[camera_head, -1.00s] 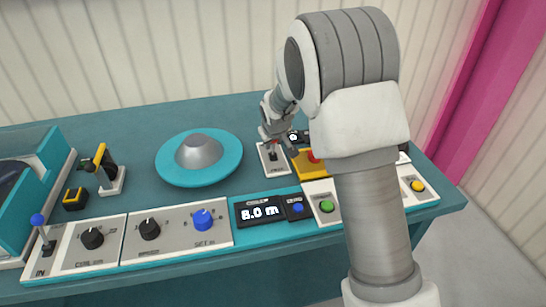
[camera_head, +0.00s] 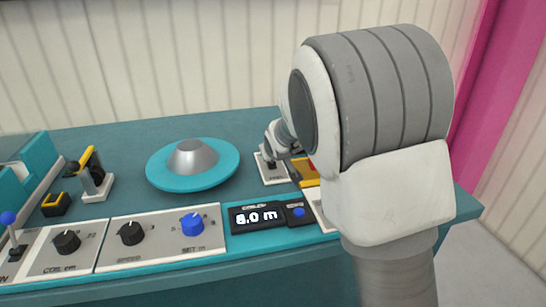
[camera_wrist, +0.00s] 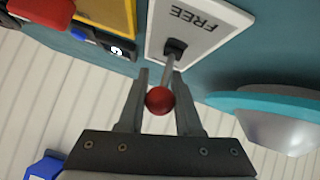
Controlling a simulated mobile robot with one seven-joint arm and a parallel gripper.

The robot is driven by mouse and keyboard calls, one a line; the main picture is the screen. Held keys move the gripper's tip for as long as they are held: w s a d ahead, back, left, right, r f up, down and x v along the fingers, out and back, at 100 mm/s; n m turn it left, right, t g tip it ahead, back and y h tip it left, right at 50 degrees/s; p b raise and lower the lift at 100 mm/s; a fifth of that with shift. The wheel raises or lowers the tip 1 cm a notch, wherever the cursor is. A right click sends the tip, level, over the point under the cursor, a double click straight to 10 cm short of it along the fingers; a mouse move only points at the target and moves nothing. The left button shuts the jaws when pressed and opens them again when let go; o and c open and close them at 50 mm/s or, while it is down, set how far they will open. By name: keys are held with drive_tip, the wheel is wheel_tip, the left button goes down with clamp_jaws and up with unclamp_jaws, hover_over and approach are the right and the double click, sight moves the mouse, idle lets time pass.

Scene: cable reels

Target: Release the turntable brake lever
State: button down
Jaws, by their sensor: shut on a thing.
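The brake lever is a thin metal rod with a red ball knob (camera_wrist: 160,101), rising from a dark slot in a white plate (camera_wrist: 222,28) marked FREE at one end. In the wrist view my gripper (camera_wrist: 160,74) has one finger on each side of the lever and is shut on it, with the knob between the fingers. In the head view my gripper (camera_head: 280,153) is over the plate and mostly hides the lever. The turntable (camera_head: 160,180), a teal disc with a grey cone, stands just left of it and also shows in the wrist view (camera_wrist: 228,100).
A yellow box (camera_head: 308,178) with a red button stands close right of the lever plate. A display (camera_head: 257,217) reading 8.0 m and a row of knobs (camera_head: 131,233) line the front edge. A yellow-and-black handle (camera_head: 92,166) is at left. My arm hides the console's right side.

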idle(0.3)
drive_tip(key=c, duration=0.6)
unclamp_jaws()
drive_tip(key=p+v, duration=1.1)
drive_tip(key=v, duration=0.6)
drive_tip(key=shift+s+r, duration=0.15)
